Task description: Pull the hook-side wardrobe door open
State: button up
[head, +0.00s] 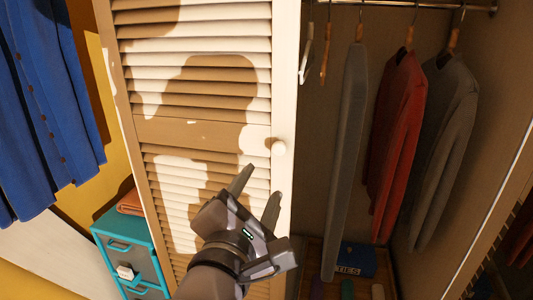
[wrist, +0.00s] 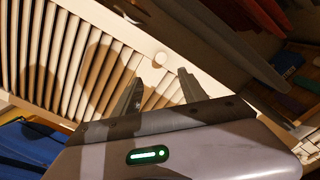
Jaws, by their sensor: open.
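A white louvred wardrobe door (head: 205,130) stands upright left of the open half of the wardrobe. I cannot tell whether it is fully shut or slightly ajar. Its round white knob (head: 278,148) sits near the door's right edge, and the knob also shows in the wrist view (wrist: 160,58). My gripper (head: 261,183) is open and empty, just below and a little left of the knob in the head view. In the wrist view my fingertips (wrist: 158,84) point toward the knob, which appears beyond the gap between them and not gripped.
Blue clothing (head: 45,100) hangs on the left beside the door. A teal drawer unit (head: 125,243) stands below it.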

aim_at(278, 150)
jog(key=b+x, duration=0.2)
jog(key=x, duration=1.2)
jog(key=shift+w+d+f, duration=0.1)
jog(key=shift+w+d, duration=0.05)
jog(key=shift+w, duration=0.15)
jog(key=shift+c, duration=0.2)
grip_shut()
